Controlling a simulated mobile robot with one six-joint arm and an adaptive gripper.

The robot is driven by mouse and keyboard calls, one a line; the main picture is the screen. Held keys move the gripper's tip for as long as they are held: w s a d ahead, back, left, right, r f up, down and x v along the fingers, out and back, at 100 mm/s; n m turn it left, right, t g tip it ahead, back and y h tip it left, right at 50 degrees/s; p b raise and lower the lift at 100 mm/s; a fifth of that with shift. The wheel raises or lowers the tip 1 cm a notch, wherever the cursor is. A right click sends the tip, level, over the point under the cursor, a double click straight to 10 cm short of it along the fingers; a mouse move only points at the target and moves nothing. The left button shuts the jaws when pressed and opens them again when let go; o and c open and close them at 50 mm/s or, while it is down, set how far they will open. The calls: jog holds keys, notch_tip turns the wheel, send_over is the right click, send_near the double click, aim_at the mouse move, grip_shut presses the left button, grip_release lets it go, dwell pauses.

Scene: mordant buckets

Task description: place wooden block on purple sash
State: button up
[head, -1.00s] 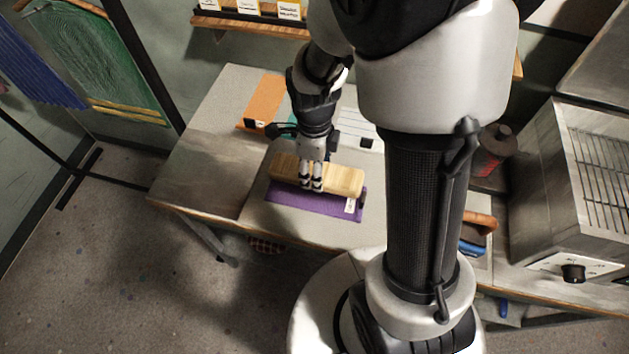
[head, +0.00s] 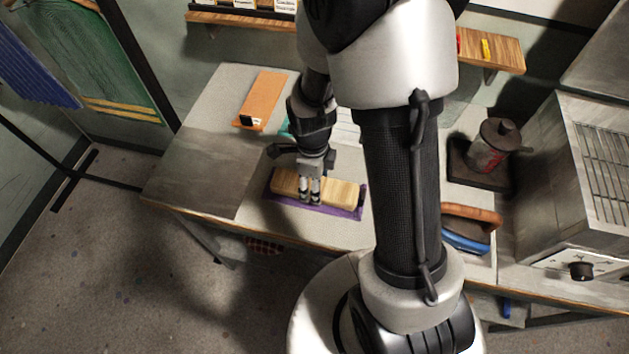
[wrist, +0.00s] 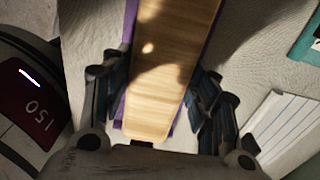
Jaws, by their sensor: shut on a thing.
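The wooden block (head: 342,192) is a long pale bar lying lengthwise over the purple sash (head: 318,208). The sash lies flat on the table and shows as a strip along the block's front edge and at its ends. My gripper (head: 309,198) points down and is shut on the block near its middle. In the wrist view the block (wrist: 170,65) runs between my two fingers, with purple sash (wrist: 118,112) showing beside it. The block looks very low over the sash; I cannot tell whether it touches.
A striped white sheet (wrist: 280,130) lies near the block.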

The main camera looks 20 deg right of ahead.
jog(key=o, duration=1.4)
jog(key=s+r+n+t+p, duration=0.3)
jog(key=r+n, duration=0.7)
jog(key=r, duration=1.3)
jog(key=s+a+r+n+t, duration=0.1)
jog(key=s+r+n, duration=0.2)
jog(key=s+n, duration=0.2)
jog(key=s+r+n+p, duration=0.1)
jog(key=s+r+n, duration=0.3)
jog(key=n, duration=0.6)
jog(key=shift+s+a+r+t, duration=0.25)
jog(key=shift+s+a+t, duration=0.15)
jog(key=shift+s, duration=0.5)
